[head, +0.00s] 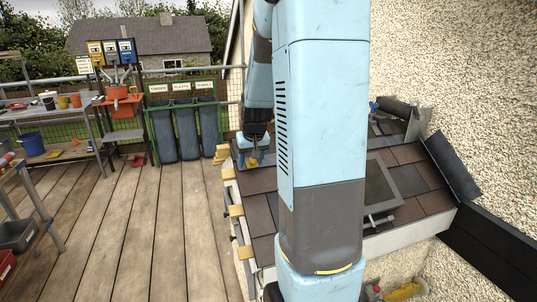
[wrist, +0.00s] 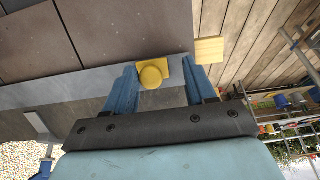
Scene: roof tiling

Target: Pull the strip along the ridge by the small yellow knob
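The small yellow knob (wrist: 151,76) sits on a yellow plate at the end of a grey strip (wrist: 90,80) in the wrist view. The knob (head: 253,162) also shows at the far left corner of the small tiled roof in the head view. My gripper (wrist: 160,66) is open, with one blue finger on each side of the knob. The left finger is close to the yellow plate; a wider gap shows on the right. I cannot tell whether either finger touches it. A dark roll (head: 395,109) lies at the far right of the roof; my arm hides the ridge between.
Brown tiles (head: 408,154) and a grey framed window (head: 381,186) cover the roof. Yellow blocks (head: 236,211) line its left edge. A pebbled wall (head: 460,70) rises on the right. Wooden decking (head: 150,220) lies open to the left.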

